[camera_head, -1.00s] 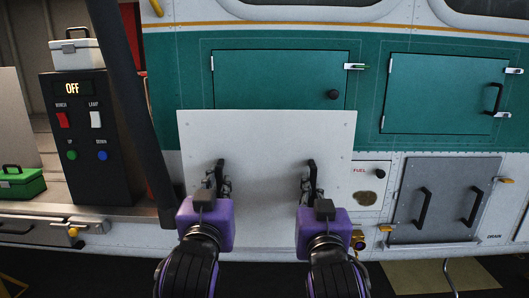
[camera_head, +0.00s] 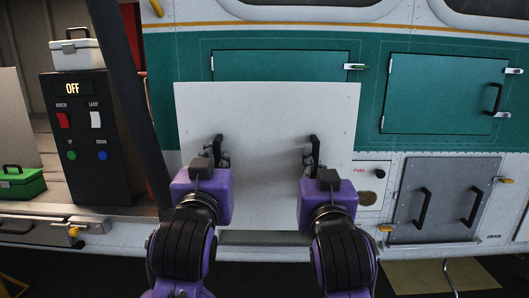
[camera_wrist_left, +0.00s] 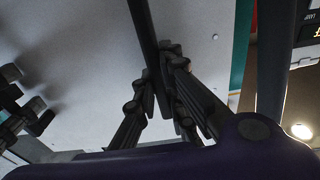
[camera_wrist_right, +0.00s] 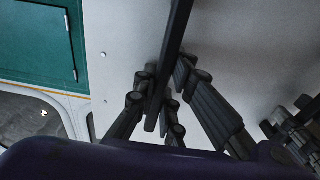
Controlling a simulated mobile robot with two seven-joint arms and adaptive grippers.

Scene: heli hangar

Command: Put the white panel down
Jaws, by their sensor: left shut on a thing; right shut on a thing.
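The white panel (camera_head: 265,115) is a flat upright sheet with two black handles, held in front of the helicopter's side in the head view. My left gripper (camera_head: 217,158) is shut on its left handle, and my right gripper (camera_head: 310,158) is shut on its right handle. In the left wrist view the fingers (camera_wrist_left: 165,85) close around the black bar; in the right wrist view the fingers (camera_wrist_right: 165,90) do the same. The panel covers part of the green fuselage. Whether its lower edge touches anything cannot be told.
A green hatch (camera_head: 450,95) and a grey hatch with two handles (camera_head: 448,200) are at the right. A black control box (camera_head: 88,140) bearing a white case (camera_head: 76,55) stands left, near a green case (camera_head: 20,183). A dark post (camera_head: 128,110) rises beside the panel. Dark floor lies below.

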